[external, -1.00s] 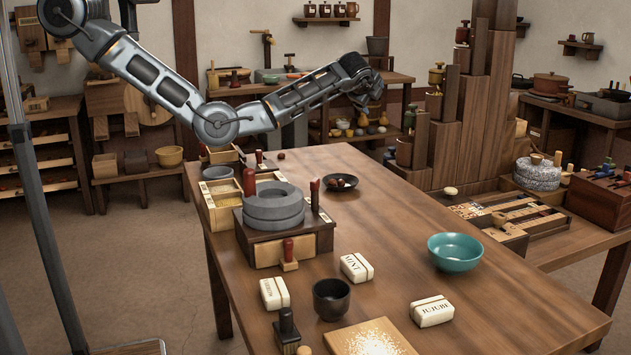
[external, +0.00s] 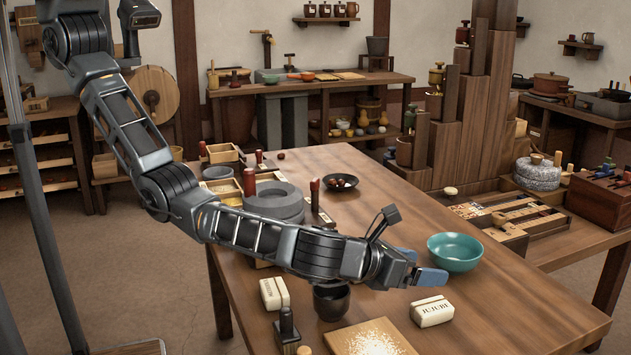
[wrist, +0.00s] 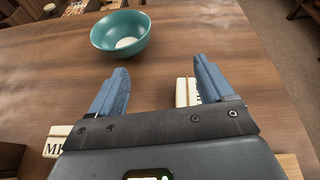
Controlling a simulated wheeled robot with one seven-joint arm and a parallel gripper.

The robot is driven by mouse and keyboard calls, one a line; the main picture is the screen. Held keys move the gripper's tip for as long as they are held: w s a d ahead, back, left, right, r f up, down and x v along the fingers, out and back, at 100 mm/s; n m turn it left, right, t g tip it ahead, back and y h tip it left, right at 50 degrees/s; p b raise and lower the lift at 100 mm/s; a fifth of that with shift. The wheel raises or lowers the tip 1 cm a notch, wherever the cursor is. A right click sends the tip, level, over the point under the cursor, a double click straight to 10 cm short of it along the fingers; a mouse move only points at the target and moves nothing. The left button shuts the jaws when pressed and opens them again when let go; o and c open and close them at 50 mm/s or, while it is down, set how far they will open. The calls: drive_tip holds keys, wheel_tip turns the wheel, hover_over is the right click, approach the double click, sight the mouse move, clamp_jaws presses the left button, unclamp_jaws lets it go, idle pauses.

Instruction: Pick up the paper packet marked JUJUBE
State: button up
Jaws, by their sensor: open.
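The white paper packet marked JUJUBE (external: 431,312) lies flat on the wooden table, right of the grain-strewn board. My gripper (external: 426,268) is open and empty above the table, just behind the packet in the external view and apart from it. In the wrist view my gripper (wrist: 160,66) spreads its two blue fingers. A pale packet, likely JUJUBE (wrist: 182,92), shows beside the right finger, partly hidden by that finger and the gripper body. The MINT packet (wrist: 56,142) shows at lower left; my arm hides it in the external view.
A teal bowl (external: 455,252) stands behind my gripper. A third packet (external: 274,293), a dark bowl (external: 331,305) and a grain-strewn board (external: 372,342) lie to the left. A stone quern (external: 273,200) stands farther back. The table's right front is clear.

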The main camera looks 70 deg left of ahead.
sight(443, 302)
drive_tip(key=shift+m+h, duration=0.6)
drive_tip(key=shift+m, duration=0.3)
drive_tip(key=s+d+f, duration=0.2)
drive_tip(key=s, duration=0.1)
drive_tip(key=s+d+f, duration=0.1)
drive_tip(key=shift+s+d, duration=0.1)
drive_tip(key=shift+s, duration=0.05)
drive_tip(key=shift+s+d+f+b, duration=0.1)
drive_tip(key=shift+d+f+b, duration=0.05)
drive_tip(key=shift+b, duration=0.25)
drive_tip(key=shift+w+f+b, duration=0.3)
drive_tip(key=shift+w+b, duration=0.25)
drive_tip(key=shift+b, duration=0.15)
drive_tip(key=shift+w+f+b, duration=0.15)
drive_tip(key=shift+w+b, duration=0.5)
drive_tip(key=shift+b, duration=0.1)
drive_tip(key=b+x, duration=0.1)
drive_tip(key=b, duration=0.1)
drive_tip(key=b+x, duration=0.2)
drive_tip(key=shift+d+f+b, duration=0.1)
drive_tip(key=shift+d+b, duration=0.1)
drive_tip(key=shift+b, duration=0.2)
drive_tip(key=shift+w+f+b, duration=0.2)
drive_tip(key=shift+w+b, duration=0.4)
drive_tip(key=shift+b, duration=0.3)
drive_tip(key=shift+w+b, duration=0.4)
drive_tip(key=shift+r, duration=0.1)
drive_tip(key=shift+c, duration=0.3)
